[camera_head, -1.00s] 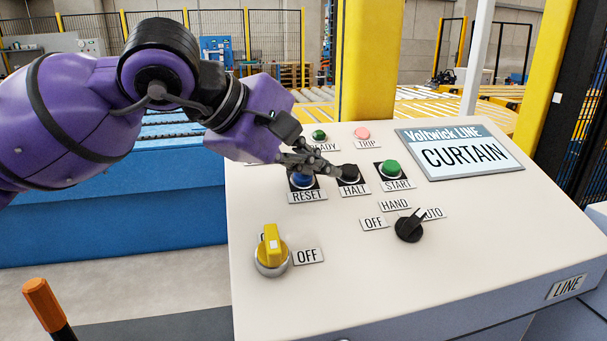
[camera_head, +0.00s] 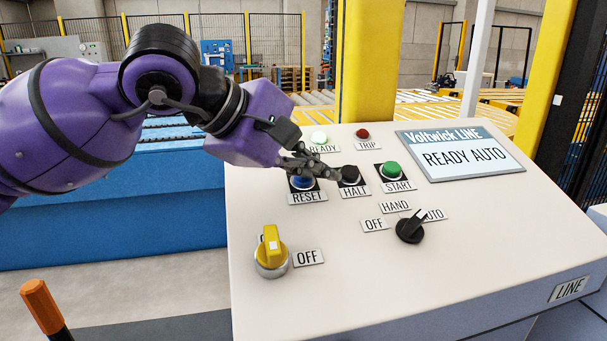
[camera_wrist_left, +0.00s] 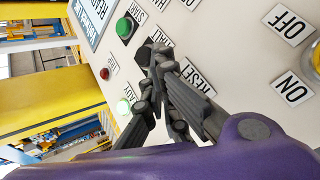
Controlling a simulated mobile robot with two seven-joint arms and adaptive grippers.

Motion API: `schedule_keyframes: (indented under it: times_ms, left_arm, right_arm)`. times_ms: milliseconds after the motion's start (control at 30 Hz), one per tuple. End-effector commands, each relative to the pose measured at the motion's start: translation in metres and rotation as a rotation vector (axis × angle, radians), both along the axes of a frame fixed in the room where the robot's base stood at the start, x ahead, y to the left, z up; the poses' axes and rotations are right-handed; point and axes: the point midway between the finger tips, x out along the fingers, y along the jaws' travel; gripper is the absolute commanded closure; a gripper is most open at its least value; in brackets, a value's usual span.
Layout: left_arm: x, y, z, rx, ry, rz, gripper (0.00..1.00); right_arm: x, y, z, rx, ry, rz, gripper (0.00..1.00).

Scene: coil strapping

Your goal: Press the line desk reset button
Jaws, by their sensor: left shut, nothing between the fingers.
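The blue reset button (camera_head: 302,184) sits on the sloped line desk (camera_head: 340,270), above its RESET label (camera_head: 307,197). The fingertips point toward the black HALT button (camera_head: 350,175). In the left wrist view, my gripper (camera_wrist_left: 163,62) covers the blue button, and the RESET label (camera_wrist_left: 197,77) shows beside the fingers. The display (camera_head: 460,153) reads READY AUTO. My right gripper is not in view.
The green START button (camera_head: 390,171) is right of HALT. The READY lamp (camera_head: 319,138) is lit pale green; the TRIP lamp (camera_head: 362,134) is dark red. A black selector (camera_head: 410,229) and a yellow switch (camera_head: 270,247) stand nearer. A yellow post (camera_head: 370,60) rises behind the desk.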

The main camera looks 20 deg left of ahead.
Motion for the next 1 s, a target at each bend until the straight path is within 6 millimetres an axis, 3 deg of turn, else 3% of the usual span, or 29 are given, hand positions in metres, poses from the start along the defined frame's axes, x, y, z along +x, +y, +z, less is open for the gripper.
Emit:
schedule_keyframes:
  times_ms: [300,733,1000]
  left_arm:
    - [-0.005,-0.003,0.016,0.002,-0.002,0.0,1.0]
    - [-0.006,-0.004,0.019,0.001,0.0,-0.001,1.0]
    - [-0.013,-0.009,0.043,0.0,-0.003,-0.001,1.0]
  right_arm:
    - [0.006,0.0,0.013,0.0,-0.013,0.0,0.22]
    - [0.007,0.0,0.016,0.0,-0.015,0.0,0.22]
    - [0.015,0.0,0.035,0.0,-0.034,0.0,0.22]
